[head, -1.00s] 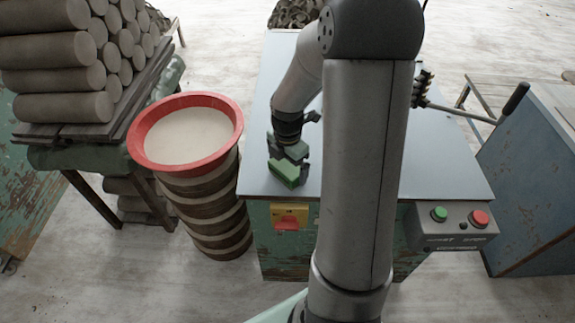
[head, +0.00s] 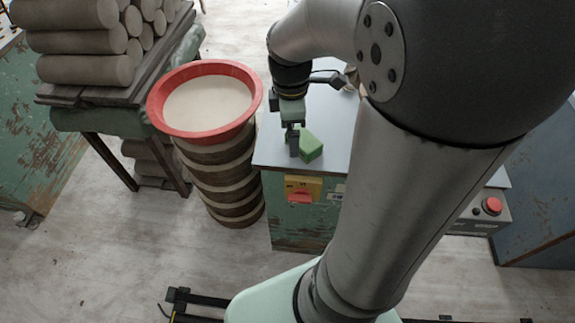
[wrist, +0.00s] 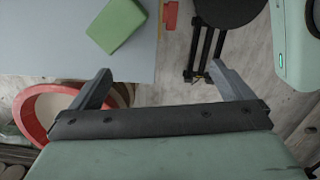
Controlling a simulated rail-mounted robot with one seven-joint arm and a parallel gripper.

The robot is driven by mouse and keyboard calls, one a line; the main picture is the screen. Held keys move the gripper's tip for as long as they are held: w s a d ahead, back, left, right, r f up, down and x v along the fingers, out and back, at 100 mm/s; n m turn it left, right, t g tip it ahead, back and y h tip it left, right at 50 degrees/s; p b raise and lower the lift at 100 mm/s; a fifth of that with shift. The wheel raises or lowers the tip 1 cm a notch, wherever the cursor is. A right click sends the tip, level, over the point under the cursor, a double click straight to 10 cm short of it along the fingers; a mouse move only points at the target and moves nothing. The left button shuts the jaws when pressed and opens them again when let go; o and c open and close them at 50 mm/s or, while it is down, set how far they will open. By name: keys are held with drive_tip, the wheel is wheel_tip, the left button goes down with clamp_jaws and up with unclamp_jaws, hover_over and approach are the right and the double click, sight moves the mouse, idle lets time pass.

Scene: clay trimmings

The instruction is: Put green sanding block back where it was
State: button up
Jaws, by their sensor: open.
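The green sanding block (head: 311,146) lies on the grey machine top (head: 335,120), near its front left corner. It also shows in the wrist view (wrist: 117,25), on the tabletop at the upper left, outside the space between my fingers. My gripper (head: 292,146) is open and empty, beside the block's left side in the head view. In the wrist view the fingers of my gripper (wrist: 163,82) are wide apart, with floor showing between them beyond the tabletop edge. Part of the block's left side is hidden by a finger in the head view.
A drum with a red rim (head: 157,116) and pale contents stands just left of the machine. Clay cylinders (head: 85,70) are stacked on a bench further left. A yellow switch plate with a red handle (head: 302,188) is on the machine's front. My arm hides much of the tabletop.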

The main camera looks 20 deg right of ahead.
drive_tip(key=s+a+m, duration=0.7)
drive_tip(key=s+m, duration=0.5)
drive_tip(key=m, duration=0.1)
drive_tip(key=shift+a+f+y, duration=0.15)
drive_tip(key=shift+y, duration=0.15)
